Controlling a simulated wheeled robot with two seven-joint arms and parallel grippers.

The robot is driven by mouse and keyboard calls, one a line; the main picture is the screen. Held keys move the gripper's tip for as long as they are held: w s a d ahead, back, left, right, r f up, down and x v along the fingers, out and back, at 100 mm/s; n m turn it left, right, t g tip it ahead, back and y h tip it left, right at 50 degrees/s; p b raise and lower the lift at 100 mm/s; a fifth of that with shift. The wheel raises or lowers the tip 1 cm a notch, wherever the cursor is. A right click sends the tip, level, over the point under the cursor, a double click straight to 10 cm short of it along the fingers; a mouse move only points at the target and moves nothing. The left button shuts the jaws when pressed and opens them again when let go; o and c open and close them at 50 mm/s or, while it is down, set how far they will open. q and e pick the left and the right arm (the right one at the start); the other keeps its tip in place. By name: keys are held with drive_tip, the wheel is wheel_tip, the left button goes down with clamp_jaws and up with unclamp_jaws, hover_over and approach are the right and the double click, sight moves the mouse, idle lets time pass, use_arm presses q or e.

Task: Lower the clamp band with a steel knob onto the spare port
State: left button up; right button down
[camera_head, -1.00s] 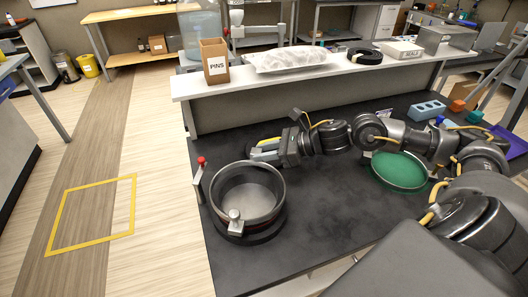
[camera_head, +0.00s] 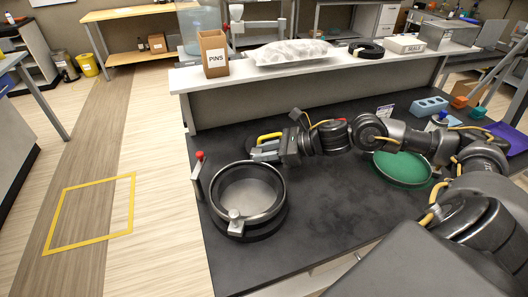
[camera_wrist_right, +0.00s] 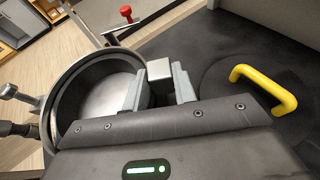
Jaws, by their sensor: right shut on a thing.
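The clamp band (camera_head: 277,202) is a dark ring at the near left of the black bench, with a steel knob (camera_head: 235,214) on its front side. It sits around the round port (camera_head: 248,232), level as far as I can tell; whether it is fully seated I cannot tell. In the right wrist view the band (camera_wrist_right: 62,100) shows at left, with a steel knob (camera_wrist_right: 9,91) at the edge. My right gripper (camera_head: 262,151) is at the band's far right side, its jaws shut on a light grey block (camera_wrist_right: 160,68) beside the ring. My left gripper is not in view.
A red-tipped lever (camera_head: 200,158) stands left of the port. A yellow handle (camera_head: 268,136) on a dark disc is just behind my right gripper. A green round dish (camera_head: 402,170) lies to the right under my arm. A raised white shelf (camera_head: 300,71) bounds the back.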

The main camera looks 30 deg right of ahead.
drive_tip(key=shift+f+b, duration=0.8)
